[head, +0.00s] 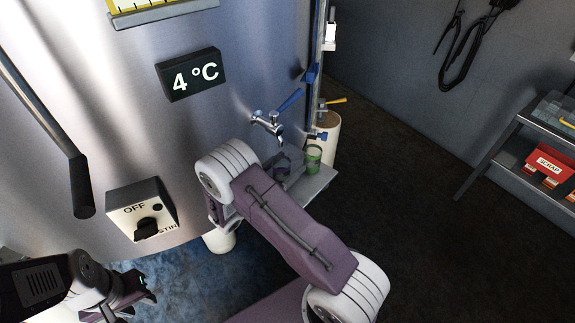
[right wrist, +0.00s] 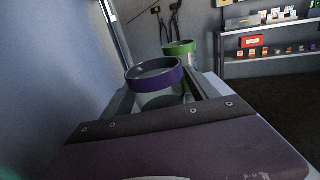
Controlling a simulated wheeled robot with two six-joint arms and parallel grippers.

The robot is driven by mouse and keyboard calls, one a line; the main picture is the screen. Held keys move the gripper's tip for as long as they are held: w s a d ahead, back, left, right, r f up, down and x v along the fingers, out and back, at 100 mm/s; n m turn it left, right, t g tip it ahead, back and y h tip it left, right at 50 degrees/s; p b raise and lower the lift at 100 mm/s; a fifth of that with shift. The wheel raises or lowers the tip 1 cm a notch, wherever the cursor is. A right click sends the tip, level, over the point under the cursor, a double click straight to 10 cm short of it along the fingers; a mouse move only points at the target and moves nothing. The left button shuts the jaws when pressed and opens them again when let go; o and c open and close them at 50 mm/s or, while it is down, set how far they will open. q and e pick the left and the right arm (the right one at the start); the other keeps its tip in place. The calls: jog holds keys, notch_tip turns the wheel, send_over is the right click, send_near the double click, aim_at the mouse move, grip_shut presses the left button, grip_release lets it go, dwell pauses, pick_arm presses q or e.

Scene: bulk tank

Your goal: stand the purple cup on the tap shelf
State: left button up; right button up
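The purple cup (head: 283,164) is under the tap (head: 269,123) at the tap shelf (head: 318,186), partly hidden by my right arm in the head view. In the right wrist view the purple cup (right wrist: 155,77) is upright, with a purple band at its rim. My right gripper (right wrist: 160,98) has a finger on each side of it, close against its wall, and appears shut on it. I cannot tell whether the cup's base touches the shelf. My left gripper (head: 140,295) is at the lower left, empty and open.
A green cup (head: 314,157) stands on the shelf just right of the purple one; it also shows in the right wrist view (right wrist: 181,50). The steel tank (head: 130,120) rises behind. A switch box (head: 141,209) juts out at the left. A rack (head: 520,150) stands at the right.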

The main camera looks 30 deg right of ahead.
jog(key=shift+r, duration=0.1)
jog(key=shift+a+r, duration=0.1)
jog(key=shift+r, duration=0.05)
jog(key=v, duration=1.2)
